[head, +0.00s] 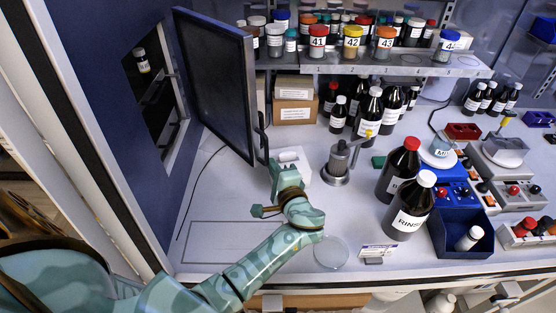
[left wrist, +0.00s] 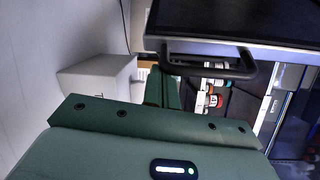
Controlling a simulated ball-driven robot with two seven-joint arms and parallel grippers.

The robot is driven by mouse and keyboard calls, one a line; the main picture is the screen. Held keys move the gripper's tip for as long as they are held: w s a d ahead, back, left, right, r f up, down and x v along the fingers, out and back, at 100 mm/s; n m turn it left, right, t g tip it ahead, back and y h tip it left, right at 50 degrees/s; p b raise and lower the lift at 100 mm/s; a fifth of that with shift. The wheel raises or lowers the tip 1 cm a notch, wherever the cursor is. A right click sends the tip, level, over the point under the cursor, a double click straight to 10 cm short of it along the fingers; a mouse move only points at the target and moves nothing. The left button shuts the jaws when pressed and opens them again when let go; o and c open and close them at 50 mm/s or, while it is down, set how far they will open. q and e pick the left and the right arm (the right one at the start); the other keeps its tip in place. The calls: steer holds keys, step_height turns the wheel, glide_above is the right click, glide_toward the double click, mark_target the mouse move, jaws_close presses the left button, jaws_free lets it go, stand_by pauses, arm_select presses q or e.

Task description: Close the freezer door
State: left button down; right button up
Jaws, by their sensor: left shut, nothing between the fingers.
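The freezer door (head: 215,85) is a dark panel with a blue edge, standing wide open from the blue left wall. Its black handle (head: 262,135) is on the side facing right. The freezer opening (head: 150,95) in the wall shows shelves and a small bottle. My left gripper (head: 274,163) is shut and empty, just right of the door's lower edge and below the handle. In the left wrist view the shut green fingers (left wrist: 163,88) point toward the handle (left wrist: 205,70) and the door (left wrist: 235,20); I cannot tell whether they touch. My right gripper is not in view.
A white box (head: 302,160) stands beside my left gripper. A metal device (head: 338,165) and dark bottles (head: 400,170) stand to the right. A shelf (head: 390,68) with numbered jars is at the back. The counter left of my arm is mostly clear.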

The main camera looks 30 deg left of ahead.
arm_select(q)
steer(key=s+a+m+t+h+p, duration=0.1)
steer(key=s+a+m+t+h, duration=0.1)
steer(key=s, duration=0.5)
steer(key=s+a+m+t+h+p, duration=0.2)
steer(key=s+a+m+t+h, duration=0.1)
steer(key=s+a, duration=0.4)
steer(key=shift+s+h, duration=0.55)
steer(key=shift+h, duration=0.05)
steer(key=shift+d+r, duration=0.1)
